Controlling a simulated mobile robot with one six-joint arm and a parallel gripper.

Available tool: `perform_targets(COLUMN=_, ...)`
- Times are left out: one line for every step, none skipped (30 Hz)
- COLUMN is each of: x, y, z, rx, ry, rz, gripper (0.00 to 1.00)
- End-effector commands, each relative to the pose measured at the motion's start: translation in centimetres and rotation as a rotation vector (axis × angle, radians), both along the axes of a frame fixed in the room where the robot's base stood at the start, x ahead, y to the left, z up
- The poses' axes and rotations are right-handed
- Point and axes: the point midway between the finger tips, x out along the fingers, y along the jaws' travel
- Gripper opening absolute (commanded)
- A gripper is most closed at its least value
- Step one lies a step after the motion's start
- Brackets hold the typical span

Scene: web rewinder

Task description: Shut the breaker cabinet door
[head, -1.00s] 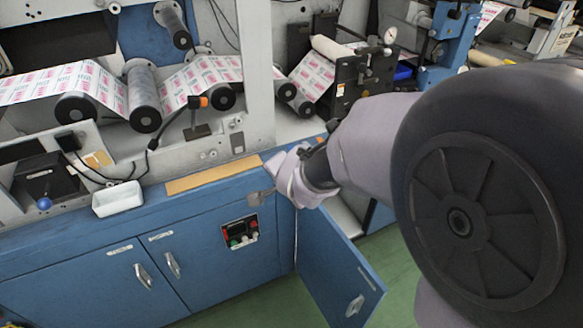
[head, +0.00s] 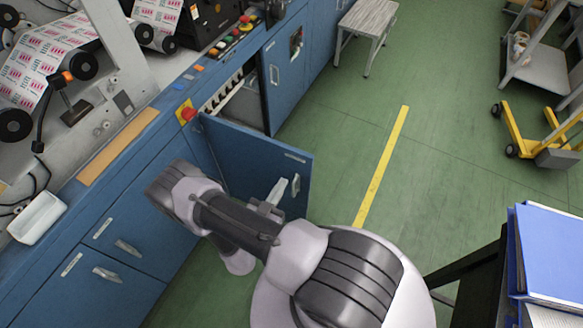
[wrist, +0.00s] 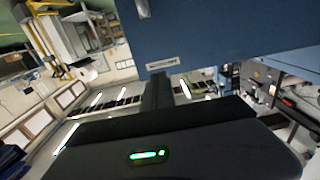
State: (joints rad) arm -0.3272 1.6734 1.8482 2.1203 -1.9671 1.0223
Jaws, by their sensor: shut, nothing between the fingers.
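The blue breaker cabinet door (head: 245,150) stands swung out from the cabinet (head: 205,155), well open. Its silver handle (head: 295,185) and a small label show near the free edge. Part of the cabinet's inside (head: 240,103), with a row of breakers, shows behind the door. My gripper (head: 278,191) is shut and empty, in front of the door face just left of the handle. I cannot tell whether it touches the door. In the wrist view the blue door (wrist: 215,30) with its label fills the upper part, beyond my dark gripper (wrist: 160,88).
A red stop button on a yellow plate (head: 187,113) sits by the cabinet's edge. A small table (head: 367,22) stands farther back. Green floor with a yellow line (head: 382,165) is free to the right. Blue binders (head: 548,250) lie at the lower right.

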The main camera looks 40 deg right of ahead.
Motion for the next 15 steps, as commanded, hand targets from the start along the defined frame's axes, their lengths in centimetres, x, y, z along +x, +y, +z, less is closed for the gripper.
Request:
perform_targets(x=0.4, y=-1.1, z=-0.3, rx=0.0, ry=0.0, rz=-0.006, gripper=0.0)
perform_targets(x=0.6, y=-1.7, z=-0.3, rx=0.0, ry=-0.001, rz=-0.007, gripper=0.0)
perform_targets(x=1.0, y=-2.5, z=-0.3, rx=0.001, ry=-0.002, rz=-0.007, gripper=0.0)
perform_targets(x=1.3, y=-3.1, z=-0.3, rx=0.001, ry=-0.002, rz=-0.006, gripper=0.0)
perform_targets(x=1.5, y=-3.6, z=-0.3, rx=0.002, ry=-0.001, rz=-0.007, gripper=0.0)
perform_targets(x=1.9, y=-4.4, z=-0.3, rx=0.0, ry=-0.001, rz=-0.005, gripper=0.0)
perform_targets(x=2.1, y=-4.9, z=-0.3, rx=0.002, ry=-0.001, rz=-0.006, gripper=0.0)
perform_targets(x=2.4, y=-5.4, z=-0.3, rx=0.002, ry=-0.001, rz=-0.005, gripper=0.0)
perform_targets(x=2.6, y=-5.9, z=-0.3, rx=0.0, ry=-0.001, rz=-0.004, gripper=0.0)
perform_targets(x=2.8, y=-6.3, z=-0.3, rx=0.0, ry=-0.001, rz=-0.003, gripper=0.0)
perform_targets(x=3.0, y=-6.6, z=-0.3, rx=0.001, ry=0.0, rz=-0.003, gripper=0.0)
perform_targets(x=3.2, y=-7.0, z=-0.2, rx=0.001, ry=0.0, rz=-0.003, gripper=0.0)
perform_targets(x=3.3, y=-7.2, z=-0.2, rx=0.002, ry=-0.001, rz=-0.002, gripper=0.0)
perform_targets(x=3.4, y=-7.4, z=-0.2, rx=0.002, ry=-0.001, rz=-0.002, gripper=0.0)
perform_targets(x=3.5, y=-7.6, z=-0.1, rx=0.001, ry=0.0, rz=-0.002, gripper=0.0)
